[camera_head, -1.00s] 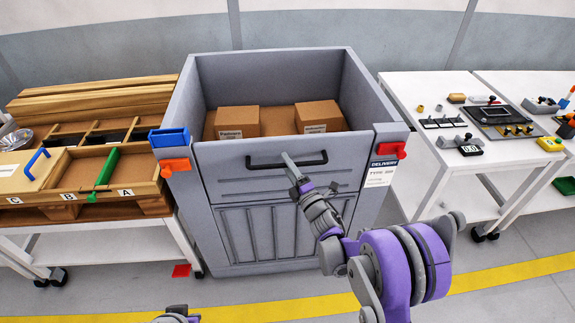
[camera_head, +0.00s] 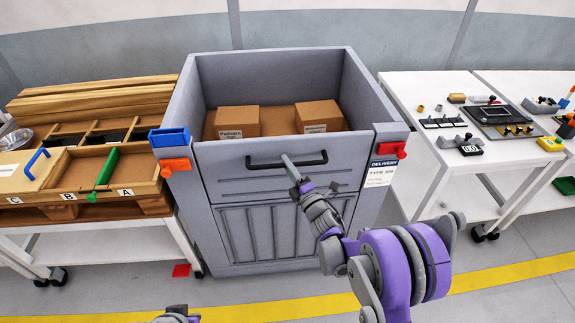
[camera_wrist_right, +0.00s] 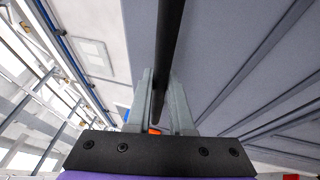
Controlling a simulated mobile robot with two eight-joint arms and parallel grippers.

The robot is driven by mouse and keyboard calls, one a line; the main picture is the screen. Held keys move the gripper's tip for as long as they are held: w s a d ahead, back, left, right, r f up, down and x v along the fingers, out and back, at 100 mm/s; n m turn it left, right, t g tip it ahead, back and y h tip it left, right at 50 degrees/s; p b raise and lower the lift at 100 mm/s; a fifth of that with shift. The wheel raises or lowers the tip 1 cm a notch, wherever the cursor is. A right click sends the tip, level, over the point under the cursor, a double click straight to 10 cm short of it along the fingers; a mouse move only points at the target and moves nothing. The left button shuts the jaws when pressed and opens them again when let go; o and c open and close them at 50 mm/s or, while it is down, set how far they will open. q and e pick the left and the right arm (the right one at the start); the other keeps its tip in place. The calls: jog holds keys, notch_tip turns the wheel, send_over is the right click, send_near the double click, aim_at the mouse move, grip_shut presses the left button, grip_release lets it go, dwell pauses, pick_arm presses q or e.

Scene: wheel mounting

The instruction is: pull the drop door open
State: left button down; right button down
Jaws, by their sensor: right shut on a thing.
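The drop door (camera_head: 225,175) is the grey upper front panel of the large grey delivery bin, and it stands upright. A black bar handle (camera_head: 263,164) runs across its upper part. My right gripper (camera_head: 289,162) is shut on this handle near its middle. In the right wrist view the two fingers (camera_wrist_right: 160,100) lie on either side of the black handle (camera_wrist_right: 169,40). Of my left arm only a small part shows at the bottom edge of the head view; its gripper is out of view.
Two cardboard boxes (camera_head: 237,121) (camera_head: 318,117) sit inside the bin. Orange latches (camera_head: 175,166) and red latches (camera_head: 391,149) are at the door's upper corners. A wooden-tray table (camera_head: 75,185) stands at left, a white table (camera_head: 420,120) at right.

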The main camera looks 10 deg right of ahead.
dwell(0.7)
